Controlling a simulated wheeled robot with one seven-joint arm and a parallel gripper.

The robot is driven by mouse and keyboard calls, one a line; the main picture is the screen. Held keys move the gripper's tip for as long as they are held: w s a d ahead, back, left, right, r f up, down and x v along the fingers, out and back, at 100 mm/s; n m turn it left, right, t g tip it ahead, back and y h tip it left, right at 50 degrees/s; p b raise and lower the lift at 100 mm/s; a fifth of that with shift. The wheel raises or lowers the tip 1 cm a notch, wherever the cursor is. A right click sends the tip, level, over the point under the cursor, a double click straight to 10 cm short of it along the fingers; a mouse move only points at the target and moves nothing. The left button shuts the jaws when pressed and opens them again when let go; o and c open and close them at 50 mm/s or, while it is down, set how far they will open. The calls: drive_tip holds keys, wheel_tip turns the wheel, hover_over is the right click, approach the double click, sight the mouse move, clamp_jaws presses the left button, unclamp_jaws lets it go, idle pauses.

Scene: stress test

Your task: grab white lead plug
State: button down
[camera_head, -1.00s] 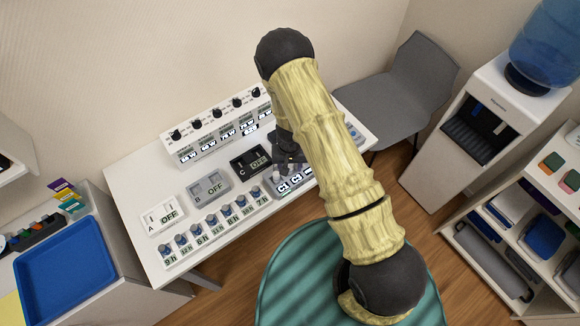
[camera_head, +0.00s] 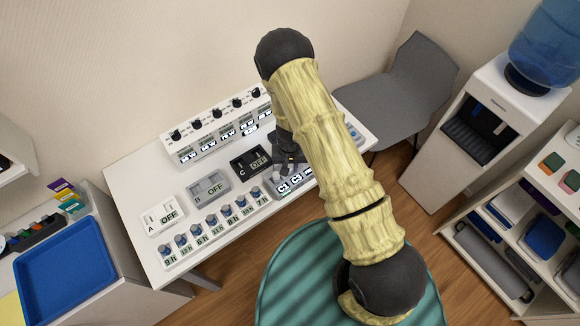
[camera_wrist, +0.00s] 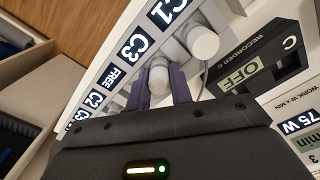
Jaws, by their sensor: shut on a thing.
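In the wrist view, a white rounded plug (camera_wrist: 158,78) stands at the labelled panel, near the C3 and FREE labels. The two purple fingers of my gripper (camera_wrist: 160,88) are on either side of it, shut on it. A second white plug (camera_wrist: 203,42) sits beyond, close to the C1 label, with a thin cable near it. In the head view, my gripper (camera_head: 287,160) is over the C panel (camera_head: 292,184) on the white table, and my arm partly hides that spot. I cannot tell whether the held plug is still seated.
The black recorder C box (camera_wrist: 262,70), showing OFF, stands close to the right of the fingers. Grey box B (camera_head: 209,187) and white box A (camera_head: 163,217) are farther left. A row of blue-knobbed timers (camera_head: 215,225) lines the front of the table.

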wheel_tip(320, 180, up, 10)
drive_tip(key=shift+b, duration=1)
